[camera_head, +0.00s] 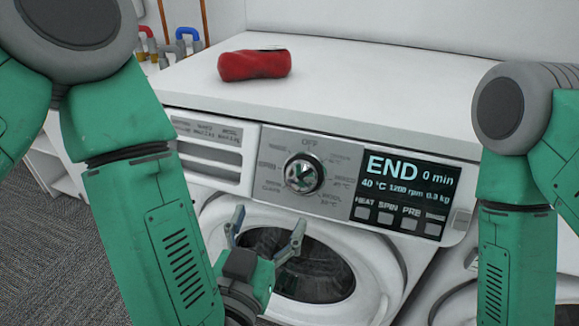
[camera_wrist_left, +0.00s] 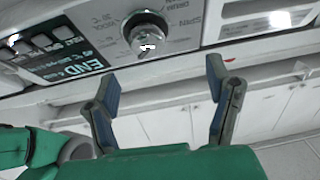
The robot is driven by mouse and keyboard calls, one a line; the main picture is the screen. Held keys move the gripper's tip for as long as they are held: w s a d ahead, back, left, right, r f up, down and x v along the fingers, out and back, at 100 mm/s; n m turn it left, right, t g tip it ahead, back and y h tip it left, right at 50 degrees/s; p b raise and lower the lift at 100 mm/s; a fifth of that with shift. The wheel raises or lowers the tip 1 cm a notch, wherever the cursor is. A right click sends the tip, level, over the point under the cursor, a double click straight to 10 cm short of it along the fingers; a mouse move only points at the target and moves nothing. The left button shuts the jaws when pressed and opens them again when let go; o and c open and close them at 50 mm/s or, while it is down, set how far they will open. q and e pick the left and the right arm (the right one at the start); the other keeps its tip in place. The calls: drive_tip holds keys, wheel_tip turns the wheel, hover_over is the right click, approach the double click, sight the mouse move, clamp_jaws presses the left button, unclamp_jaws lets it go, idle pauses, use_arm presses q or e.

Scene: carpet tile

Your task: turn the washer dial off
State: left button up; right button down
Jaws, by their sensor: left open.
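The washer dial (camera_head: 304,174) is a round silver knob with a dark ring on the washer's grey control panel (camera_head: 337,203). "OFF" is printed above it, with several other settings around it. In the left wrist view the dial (camera_wrist_left: 148,34) is at the top, beyond the fingertips. My left gripper (camera_head: 268,223) is open and empty, below the dial in front of the door, and apart from the dial. Its two fingers also show in the left wrist view (camera_wrist_left: 158,82). My right arm is at the right of the head view, but its gripper is out of view.
The display (camera_head: 405,193) right of the dial reads "END 0 min". The round washer door (camera_head: 312,272) is below the panel. A crumpled red can (camera_head: 254,65) lies on the white top (camera_head: 370,85). A detergent drawer (camera_head: 208,153) is left of the dial.

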use_arm(q)
drive_tip(key=p, duration=0.5)
approach(300, 183)
drive_tip(key=w+d, duration=0.2)
drive_tip(key=x, duration=0.1)
drive_tip(key=b+x, duration=0.1)
drive_tip(key=x, duration=0.1)
drive_tip(key=shift+w+a, duration=0.3)
drive_tip(key=shift+w, duration=0.1)
drive_tip(key=w, duration=0.2)
drive_tip(key=w+a+b, duration=0.1)
drive_tip(key=shift+w+a, duration=0.15)
drive_tip(key=shift+w, duration=0.5)
drive_tip(key=shift+w+d, duration=0.15)
drive_tip(key=shift+d, duration=0.25)
drive_tip(key=shift+w+d, duration=0.15)
drive_tip(key=shift+d, duration=0.95)
drive_tip(key=c, duration=0.4)
drive_tip(key=shift+a, duration=0.3)
drive_tip(key=c, duration=0.6)
drive_tip(key=shift+a, duration=0.6)
drive_tip(key=shift+c, duration=0.8)
drive_tip(key=shift+d, duration=0.4)
drive_tip(key=shift+a, duration=0.1)
use_arm(e)
drive_tip(key=r, duration=0.1)
drive_tip(key=d+r, duration=0.1)
drive_tip(key=r, duration=0.1)
drive_tip(key=shift+d+r, duration=0.1)
drive_tip(key=shift+d, duration=0.25)
